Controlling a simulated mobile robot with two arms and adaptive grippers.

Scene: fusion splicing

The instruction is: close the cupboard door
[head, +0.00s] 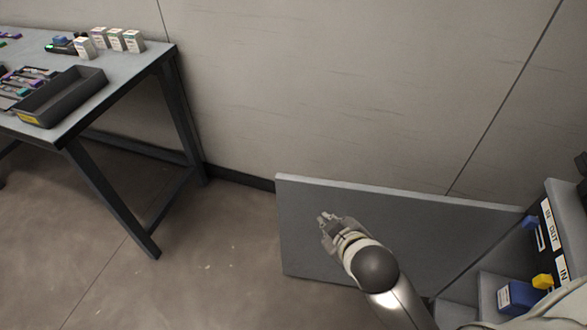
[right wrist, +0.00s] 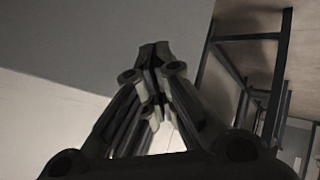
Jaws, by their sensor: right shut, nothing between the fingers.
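The grey cupboard door (head: 420,215) stands wide open in the head view, its far end swung out to the left of the cupboard (head: 560,220). My right gripper (head: 323,217) is shut and empty. It appears in front of the door's left part; whether it touches the door I cannot tell. In the right wrist view the shut fingers (right wrist: 154,52) point toward a plain grey panel (right wrist: 90,40), which looks like the door. My left gripper is not in view.
Inside the cupboard are shelves with a blue box (head: 516,297), a yellow item (head: 542,281) and labels reading IN and OUT. A table (head: 140,62) at the left holds a black tray (head: 84,82) and several small white boxes. The floor between table and door is clear.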

